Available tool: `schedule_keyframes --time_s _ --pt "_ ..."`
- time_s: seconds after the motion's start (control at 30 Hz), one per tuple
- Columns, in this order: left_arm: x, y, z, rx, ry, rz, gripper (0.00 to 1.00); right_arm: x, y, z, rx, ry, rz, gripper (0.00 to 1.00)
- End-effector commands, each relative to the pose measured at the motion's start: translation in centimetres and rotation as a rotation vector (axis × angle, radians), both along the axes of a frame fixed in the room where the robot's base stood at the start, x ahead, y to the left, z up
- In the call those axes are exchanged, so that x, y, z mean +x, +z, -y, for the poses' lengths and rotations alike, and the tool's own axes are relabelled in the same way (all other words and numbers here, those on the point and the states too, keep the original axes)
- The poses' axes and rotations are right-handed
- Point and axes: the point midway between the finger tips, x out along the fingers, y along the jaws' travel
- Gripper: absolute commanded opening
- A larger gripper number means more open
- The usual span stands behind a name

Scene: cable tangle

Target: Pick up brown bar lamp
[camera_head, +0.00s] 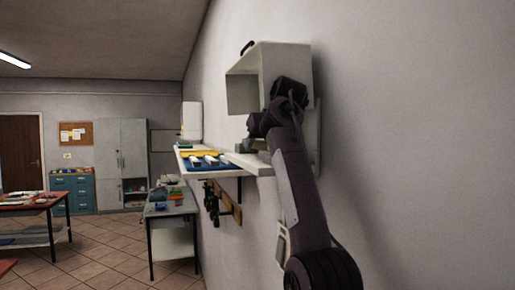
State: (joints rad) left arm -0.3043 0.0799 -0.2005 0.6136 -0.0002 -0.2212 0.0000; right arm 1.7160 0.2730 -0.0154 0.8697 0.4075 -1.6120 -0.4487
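I cannot make out a brown bar lamp for certain in the head view. My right arm rises from the bottom right, and my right gripper (257,132) is at its far end, in front of the open white wall cabinet (283,62) and just above the wall shelf (262,167). The gripper is dark and small, and its fingertips are partly hidden, so I cannot tell whether it is open, shut or holding anything. My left gripper is not in view.
Blue and yellow items (205,160) lie on the shelf's far part. A brown wooden rack (228,208) with dark tools hangs below it. A grey workbench (171,204) and a red-topped table (30,200) stand farther left, with free tiled floor (105,240) between them.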

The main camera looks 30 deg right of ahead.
Motion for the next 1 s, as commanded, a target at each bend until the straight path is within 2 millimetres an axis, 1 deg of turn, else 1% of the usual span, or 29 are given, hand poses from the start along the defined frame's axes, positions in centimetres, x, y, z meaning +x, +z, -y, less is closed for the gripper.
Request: schedule_keyframes --time_s 0.03,0.1,0.13,0.23,0.37,0.43,0.53,0.73,1.0 --pt "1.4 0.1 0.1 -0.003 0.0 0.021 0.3 0.0 -0.2 0.0 0.001 -0.001 -0.003 0.44" --pt "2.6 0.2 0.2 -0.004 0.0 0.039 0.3 0.0 -0.1 0.0 0.002 0.0 -0.003 0.35" --pt "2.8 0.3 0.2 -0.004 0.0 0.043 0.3 0.0 -0.1 0.0 0.001 -0.001 -0.002 0.31" --pt "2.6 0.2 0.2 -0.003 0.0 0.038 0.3 0.0 -0.1 0.0 0.001 -0.001 -0.002 0.18" --pt "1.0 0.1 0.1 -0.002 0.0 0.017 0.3 0.0 -0.1 0.0 0.001 -0.001 -0.002 0.01" --pt "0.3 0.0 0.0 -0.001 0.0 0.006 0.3 0.0 -0.1 0.0 0.001 -0.001 -0.002 0.01" --pt "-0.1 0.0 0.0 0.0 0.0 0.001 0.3 0.0 -0.1 0.0 0.001 -0.001 -0.003 0.01" --pt "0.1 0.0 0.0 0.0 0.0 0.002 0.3 -0.2 0.2 -0.1 0.002 0.0 -0.004 0.01" --pt "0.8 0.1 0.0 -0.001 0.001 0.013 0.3 -0.9 1.9 -0.3 0.002 0.0 -0.002 0.01"
